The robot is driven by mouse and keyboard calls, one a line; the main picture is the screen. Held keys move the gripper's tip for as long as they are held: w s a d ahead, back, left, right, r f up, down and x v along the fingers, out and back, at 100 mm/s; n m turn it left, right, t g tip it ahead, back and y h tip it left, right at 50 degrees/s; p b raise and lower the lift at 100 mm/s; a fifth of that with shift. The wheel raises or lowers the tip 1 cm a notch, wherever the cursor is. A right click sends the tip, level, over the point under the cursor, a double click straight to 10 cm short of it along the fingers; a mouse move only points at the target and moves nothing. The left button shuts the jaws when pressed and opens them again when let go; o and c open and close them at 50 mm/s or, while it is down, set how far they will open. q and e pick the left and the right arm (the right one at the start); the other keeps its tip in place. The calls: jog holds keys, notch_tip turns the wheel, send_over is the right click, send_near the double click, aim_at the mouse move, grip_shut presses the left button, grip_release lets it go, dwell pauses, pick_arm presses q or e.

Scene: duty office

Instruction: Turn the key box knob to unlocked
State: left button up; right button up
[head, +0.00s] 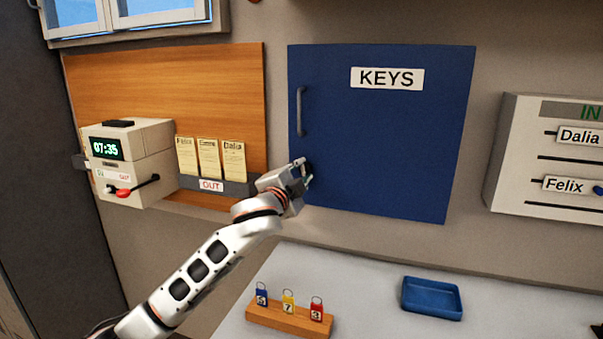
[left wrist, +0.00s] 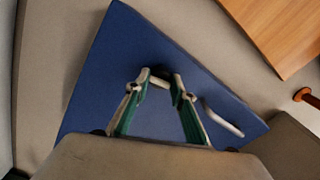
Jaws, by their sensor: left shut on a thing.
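The blue key box (head: 390,140) hangs on the wall with a KEYS label (head: 387,78) and a shut door. Its grey bar handle (head: 299,111) is on the left side of the door and also shows in the left wrist view (left wrist: 222,119). My left gripper (head: 304,173) is at the lower left of the door, below the handle. In the left wrist view its fingertips are closed around the small knob (left wrist: 159,82). The head view hides most of the knob behind the gripper, and its lock setting cannot be read. My right gripper is not in view.
A time clock (head: 130,160) and a card rack (head: 213,186) are left of my gripper. An in/out board (head: 517,150) hangs at right.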

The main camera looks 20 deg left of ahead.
pick_arm(q)
jog(key=shift+m, duration=1.3)
jog(key=o, duration=1.1)
jog(key=s, duration=1.2)
jog(key=shift+a, duration=0.2)
